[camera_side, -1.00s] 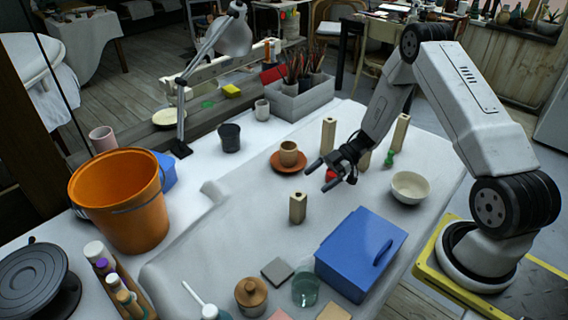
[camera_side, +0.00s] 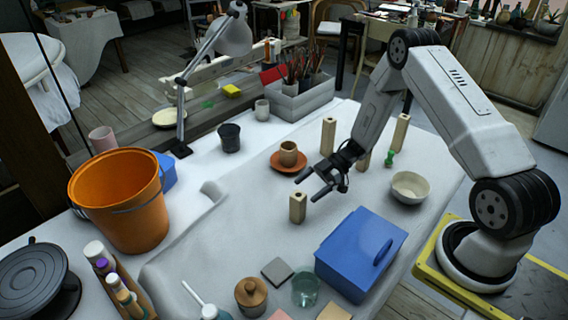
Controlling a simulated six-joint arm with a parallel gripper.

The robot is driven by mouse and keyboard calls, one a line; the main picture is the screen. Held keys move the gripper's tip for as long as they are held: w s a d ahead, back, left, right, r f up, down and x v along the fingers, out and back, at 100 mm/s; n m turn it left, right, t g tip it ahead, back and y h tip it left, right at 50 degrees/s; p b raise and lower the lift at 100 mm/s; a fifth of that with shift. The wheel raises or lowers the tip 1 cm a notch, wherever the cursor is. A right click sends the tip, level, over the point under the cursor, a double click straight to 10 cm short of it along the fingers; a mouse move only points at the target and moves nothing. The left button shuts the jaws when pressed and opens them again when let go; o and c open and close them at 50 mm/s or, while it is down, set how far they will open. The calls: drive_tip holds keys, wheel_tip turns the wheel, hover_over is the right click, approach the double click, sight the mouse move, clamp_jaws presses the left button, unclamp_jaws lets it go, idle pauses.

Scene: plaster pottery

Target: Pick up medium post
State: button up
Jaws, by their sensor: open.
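Several square wooden posts stand upright on the white-covered table. One post (camera_side: 297,207) is in front, just below my gripper in the picture. A taller-looking post (camera_side: 328,136) stands behind my gripper, and another post (camera_side: 400,132) stands to the right. A further post (camera_side: 364,159) is partly hidden by my gripper. I cannot tell for sure which one is the medium post. My gripper (camera_side: 306,189) is open and empty, with its fingers pointing left, near the top of the front post and seemingly above it.
A terracotta saucer (camera_side: 275,163) with a small brown cup (camera_side: 288,152) lies behind my gripper. A cream bowl (camera_side: 410,187) and a green piece (camera_side: 390,158) are to the right. A blue box (camera_side: 350,250) stands in front. The table left of the front post is clear.

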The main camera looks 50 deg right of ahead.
sight(300, 194)
drive_tip(key=shift+x, duration=2)
drive_tip(key=shift+c, duration=0.2)
clamp_jaws()
